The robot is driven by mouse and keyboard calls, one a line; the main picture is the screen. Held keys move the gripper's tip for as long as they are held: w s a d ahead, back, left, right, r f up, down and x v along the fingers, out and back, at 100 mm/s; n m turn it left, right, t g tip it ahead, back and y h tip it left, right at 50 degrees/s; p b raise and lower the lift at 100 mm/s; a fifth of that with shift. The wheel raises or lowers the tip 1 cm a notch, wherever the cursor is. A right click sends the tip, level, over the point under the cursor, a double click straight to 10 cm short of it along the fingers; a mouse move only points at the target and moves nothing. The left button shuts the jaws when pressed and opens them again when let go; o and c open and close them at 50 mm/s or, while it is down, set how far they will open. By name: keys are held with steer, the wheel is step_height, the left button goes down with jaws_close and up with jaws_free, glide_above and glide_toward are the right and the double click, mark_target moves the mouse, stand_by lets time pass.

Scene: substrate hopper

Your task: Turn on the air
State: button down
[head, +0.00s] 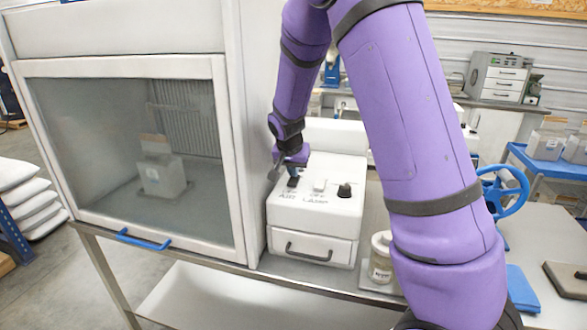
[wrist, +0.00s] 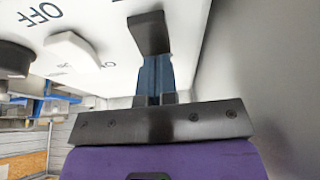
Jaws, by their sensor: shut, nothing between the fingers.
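The white control box (head: 315,215) stands right of the cabinet, with the labels AIR and LAMP on its sloped top. My gripper (head: 293,181) points down at the AIR spot with its fingers together and empty. In the wrist view the dark blue fingers (wrist: 153,75) end at a black block (wrist: 148,32), which looks like the air switch. Whether they touch it, and which way it is set, I cannot tell. The white lamp switch (head: 320,185) is beside it and also shows in the wrist view (wrist: 72,48). A black knob (head: 345,190) is further right.
The glass-fronted cabinet (head: 232,150) rises close on the left of the box, with a blue handle (head: 143,239) low on its front. A lidded jar (head: 381,258) stands right of the box. A blue handwheel (head: 503,190) is further right. The box has a drawer handle (head: 309,253).

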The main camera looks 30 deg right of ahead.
steer(key=shift+w+d+f+g, duration=0.1)
steer(key=shift+d+f+g, duration=0.1)
steer(key=shift+g, duration=0.1)
steer(key=shift+a, duration=0.1)
steer(key=shift+s+a+r, duration=0.2)
steer(key=shift+s+a, duration=0.35)
steer(key=shift+r, duration=0.15)
stand_by(0.3)
